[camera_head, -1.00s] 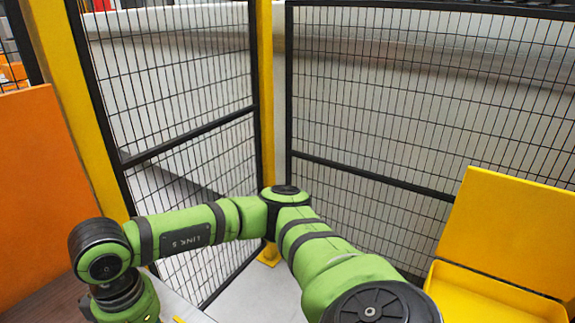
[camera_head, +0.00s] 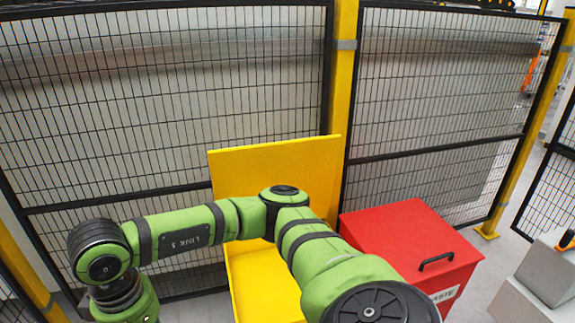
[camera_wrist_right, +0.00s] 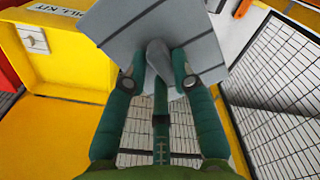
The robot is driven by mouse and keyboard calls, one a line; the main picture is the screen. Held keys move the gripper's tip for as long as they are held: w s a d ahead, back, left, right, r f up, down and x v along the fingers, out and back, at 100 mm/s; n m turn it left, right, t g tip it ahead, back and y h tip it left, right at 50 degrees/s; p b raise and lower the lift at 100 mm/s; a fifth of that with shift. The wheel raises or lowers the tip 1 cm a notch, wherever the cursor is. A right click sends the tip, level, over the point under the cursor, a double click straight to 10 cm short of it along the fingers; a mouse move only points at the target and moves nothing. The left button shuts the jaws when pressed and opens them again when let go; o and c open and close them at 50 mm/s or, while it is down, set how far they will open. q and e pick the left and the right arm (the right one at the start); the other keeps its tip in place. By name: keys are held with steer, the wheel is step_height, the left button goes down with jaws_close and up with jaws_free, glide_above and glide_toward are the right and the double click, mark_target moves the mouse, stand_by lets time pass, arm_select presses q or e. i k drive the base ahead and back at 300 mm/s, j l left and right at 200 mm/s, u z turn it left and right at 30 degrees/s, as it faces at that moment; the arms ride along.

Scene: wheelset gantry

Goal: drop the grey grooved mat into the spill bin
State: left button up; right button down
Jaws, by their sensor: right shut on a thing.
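The grey grooved mat (camera_wrist_right: 200,55) is a light grey slab with dark parallel lines, seen in the right wrist view. My right gripper (camera_wrist_right: 172,82) is shut on it, its fingers either side of a grey knob-like part at the mat's near side. In the head view a yellow bin (camera_head: 262,285) with its lid raised stands behind my right arm, which hides part of it. A yellow bin (camera_wrist_right: 60,85) with a label ending in "KIT" shows left of the mat in the wrist view. My left gripper is in neither view.
A red lidded box (camera_head: 405,235) with a black handle and a label reading "ASTE" stands right of the yellow bin. Mesh fence panels (camera_head: 160,110) and a yellow post (camera_head: 343,90) are behind. Grey blocks (camera_head: 540,285) stand at the far right.

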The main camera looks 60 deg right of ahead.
mark_target(291, 315)
steer(key=z, duration=2.05)
steer(key=i+l, duration=0.6)
steer(key=l, duration=0.2)
steer(key=i+l+u, duration=0.1)
steer(key=u, duration=1.45)
